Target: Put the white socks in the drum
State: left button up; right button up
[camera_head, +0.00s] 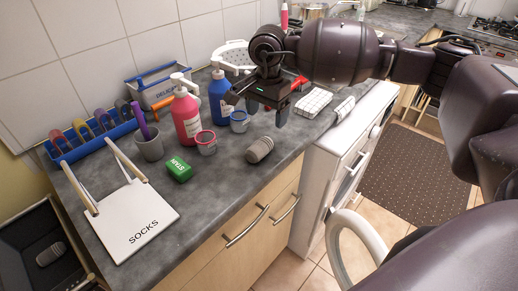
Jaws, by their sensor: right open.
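I cannot make out clearly white socks. A rolled grey-beige bundle (259,149), like a sock pair, lies on the dark counter near its front edge. A similar greyish bundle (50,254) lies in a dark open container (22,240) at lower left. A white board (140,222) marked SOCKS lies on the counter. My right gripper (268,112) is open and empty, pointing down above the counter, behind and above the rolled bundle. A white round door ring (345,235) stands open in front of the white machine (330,170); the drum is hidden. My left gripper is out of view.
A red pump bottle (186,115), a blue bottle (220,95), cups, a green STAIN box (179,169) and a blue rack (95,135) crowd the counter. A white checked cloth (314,102) lies right of the gripper. The floor by the mat (415,175) is clear.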

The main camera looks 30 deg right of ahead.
aim_at(264, 140)
jog(key=f, duration=1)
jog(key=shift+a, duration=0.35)
jog(key=c, duration=1.1)
notch_tip(264, 140, up, 20)
jog(key=shift+r+p, duration=0.1)
jog(key=shift+p, duration=0.2)
